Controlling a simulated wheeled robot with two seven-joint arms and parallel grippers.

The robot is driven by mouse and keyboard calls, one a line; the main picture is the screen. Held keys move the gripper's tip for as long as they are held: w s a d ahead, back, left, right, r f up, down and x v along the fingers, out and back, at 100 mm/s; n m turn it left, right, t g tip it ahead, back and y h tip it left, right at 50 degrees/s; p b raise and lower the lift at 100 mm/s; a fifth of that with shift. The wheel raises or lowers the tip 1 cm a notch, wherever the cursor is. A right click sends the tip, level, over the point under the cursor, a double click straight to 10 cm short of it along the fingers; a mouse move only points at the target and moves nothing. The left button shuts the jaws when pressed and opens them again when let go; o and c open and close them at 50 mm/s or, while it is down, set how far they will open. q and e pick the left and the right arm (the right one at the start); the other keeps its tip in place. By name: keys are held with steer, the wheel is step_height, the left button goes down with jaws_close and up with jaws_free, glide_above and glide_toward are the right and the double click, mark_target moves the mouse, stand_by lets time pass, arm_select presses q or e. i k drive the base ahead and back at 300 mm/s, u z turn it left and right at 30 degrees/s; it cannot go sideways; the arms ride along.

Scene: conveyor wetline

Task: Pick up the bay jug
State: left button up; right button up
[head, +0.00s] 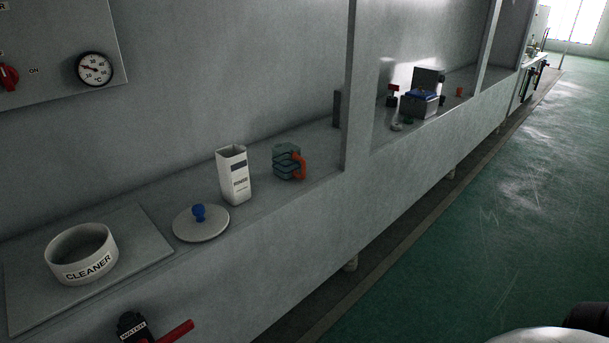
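A teal jug (285,161) with dark bands and an orange handle stands upright on the grey ledge (325,169). It is the only jug-like thing I can make out. Its handle points to the right. It stands to the right of a white box labelled RINSE (235,177), with a gap between them. Nothing touches the jug. Neither of my grippers shows in the head view.
A round lid with a blue knob (201,224) and a white CLEANER bowl (98,262) on a grey plate (142,235) are to the left. A post (360,90) rises right of the jug. A red-handled WATER valve (176,331) juts out below. Green floor (480,210) is open at right.

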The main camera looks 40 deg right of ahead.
mark_target(287, 159)
steer(key=k, duration=0.3)
steer(key=z, duration=2)
steer(key=i, duration=1.5)
steer(key=u, duration=2.6)
